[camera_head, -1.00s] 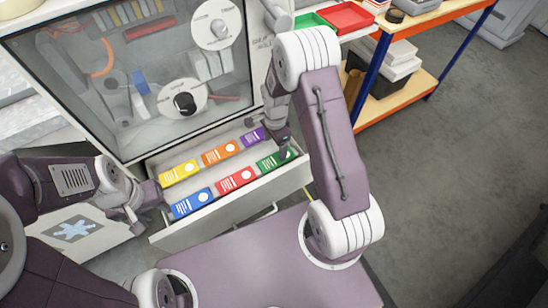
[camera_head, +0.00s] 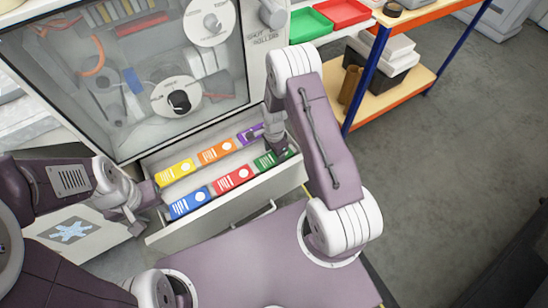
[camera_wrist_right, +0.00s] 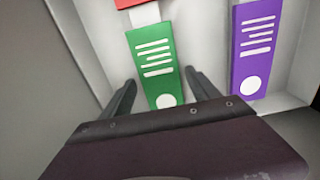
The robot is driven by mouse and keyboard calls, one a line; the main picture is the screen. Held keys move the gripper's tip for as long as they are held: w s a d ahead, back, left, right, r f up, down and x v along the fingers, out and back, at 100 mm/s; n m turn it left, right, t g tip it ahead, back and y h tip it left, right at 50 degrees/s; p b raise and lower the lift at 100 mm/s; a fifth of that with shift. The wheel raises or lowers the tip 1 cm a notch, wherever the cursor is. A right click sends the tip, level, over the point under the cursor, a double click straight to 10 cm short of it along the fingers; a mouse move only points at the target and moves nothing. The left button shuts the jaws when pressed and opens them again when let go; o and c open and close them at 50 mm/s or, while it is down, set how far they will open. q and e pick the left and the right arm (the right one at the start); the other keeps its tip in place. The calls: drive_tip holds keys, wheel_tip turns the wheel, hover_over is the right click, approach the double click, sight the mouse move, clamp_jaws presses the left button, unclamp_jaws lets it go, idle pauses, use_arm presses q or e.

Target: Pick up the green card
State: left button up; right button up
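The green card (camera_head: 264,161) lies at the right end of the front row in the open drawer (camera_head: 222,212). My right gripper (camera_head: 282,150) is down in the drawer at this card and hides part of it. In the right wrist view the green card (camera_wrist_right: 152,62) runs between the two spread fingers of my right gripper (camera_wrist_right: 162,88), with a gap on each side. My left gripper (camera_head: 136,212) is near the drawer's left end, away from the cards; its finger opening is unclear.
Red (camera_head: 233,178) and blue (camera_head: 188,202) cards share the front row. Yellow (camera_head: 175,172), orange (camera_head: 216,151) and purple (camera_head: 251,133) cards form the back row. The drawer walls are close to my right gripper. A glass-fronted cabinet (camera_head: 130,75) rises behind.

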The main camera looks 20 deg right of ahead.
sight(274, 157)
drive_tip(key=c, duration=1)
wheel_tip(274, 157, up, 10)
drive_tip(key=shift+p, duration=0.7)
